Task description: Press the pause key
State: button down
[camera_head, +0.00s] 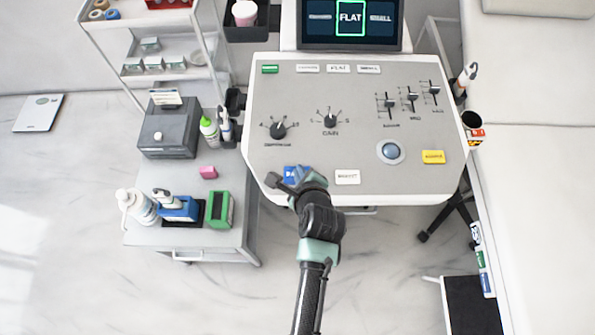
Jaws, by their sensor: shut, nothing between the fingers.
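A blue key (290,171) with a white label starting "PA" sits at the lower left of the grey control panel (345,135); the rest of its label is hidden behind my gripper. My gripper (274,181) is shut and empty. It is over the lower left edge of the panel and covers the lower and right parts of the blue key. I cannot tell whether it touches the key.
A white key (347,177) lies to the right of my gripper, with a trackball (390,151) and a yellow key (433,157) further right. Knobs and sliders are further up. A screen (350,22) reads "FLAT". A cart (190,240) with bottles stands left; an examination couch (545,180) stands right.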

jog(key=shift+f, duration=0.45)
dwell(0.4)
jog(key=shift+r+p, duration=0.9)
notch_tip(320, 180, up, 5)
jog(key=p, duration=0.5)
jog(key=shift+r, duration=0.1)
dwell(0.6)
